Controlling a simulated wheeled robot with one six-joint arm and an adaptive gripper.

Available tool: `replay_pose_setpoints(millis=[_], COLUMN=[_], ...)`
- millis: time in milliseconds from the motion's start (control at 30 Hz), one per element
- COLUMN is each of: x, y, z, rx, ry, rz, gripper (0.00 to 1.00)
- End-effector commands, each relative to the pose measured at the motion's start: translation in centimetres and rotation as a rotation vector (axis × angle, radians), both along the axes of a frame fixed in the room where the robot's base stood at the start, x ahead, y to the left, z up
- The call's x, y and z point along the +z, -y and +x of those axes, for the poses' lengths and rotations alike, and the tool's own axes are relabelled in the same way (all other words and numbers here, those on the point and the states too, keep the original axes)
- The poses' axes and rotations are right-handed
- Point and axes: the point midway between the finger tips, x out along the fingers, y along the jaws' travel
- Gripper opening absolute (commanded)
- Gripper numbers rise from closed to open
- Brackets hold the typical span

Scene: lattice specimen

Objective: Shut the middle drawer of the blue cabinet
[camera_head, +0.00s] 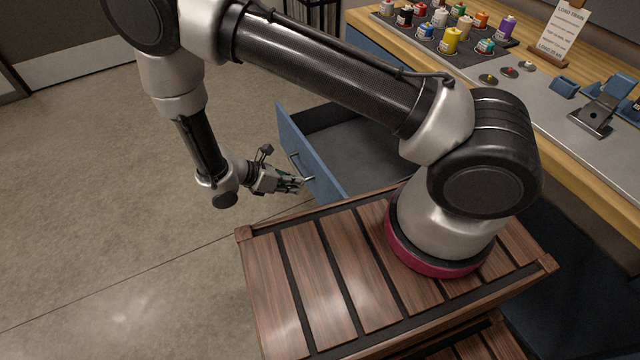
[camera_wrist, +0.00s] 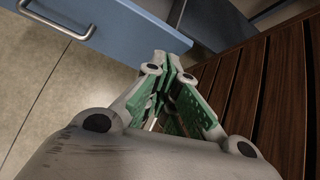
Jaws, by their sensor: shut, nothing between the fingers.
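A blue drawer (camera_head: 310,160) stands pulled out from the blue cabinet (camera_head: 372,48) under the workbench. Its inside is dark grey and looks empty. A metal bar handle (camera_head: 300,168) is on its front; in the wrist view the handle (camera_wrist: 58,22) is at the upper left of the blue drawer front (camera_wrist: 125,28). My gripper (camera_head: 297,184) is shut and empty, close to the drawer front near the handle's lower end. In the wrist view its green-padded fingers (camera_wrist: 172,85) point toward the drawer front's right end. I cannot tell whether they touch it. My arm hides part of the drawer and cabinet.
My slatted wooden base top (camera_head: 330,270) lies just beside the drawer. The concrete floor (camera_head: 120,190) on the left is clear.

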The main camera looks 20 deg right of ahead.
Motion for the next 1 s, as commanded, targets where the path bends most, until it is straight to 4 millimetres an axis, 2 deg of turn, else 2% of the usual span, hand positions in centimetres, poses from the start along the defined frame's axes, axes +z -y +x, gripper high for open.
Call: replay_pose_setpoints(millis=[167,367,467,867,1000], x=[-0.8,-1.4,-2.3,-8.2,-7.9], y=[-1.8,-1.4,-0.4,5.5,7.6], z=[1.5,1.6,1.7,2.6,3.0], rx=[-0.054,-0.116,-0.118,-0.118,-0.120], ry=[0.155,0.216,0.214,0.211,0.213], rz=[0.074,0.086,0.085,0.085,0.087], gripper=[0.00,0.00,0.00,0.00,0.00])
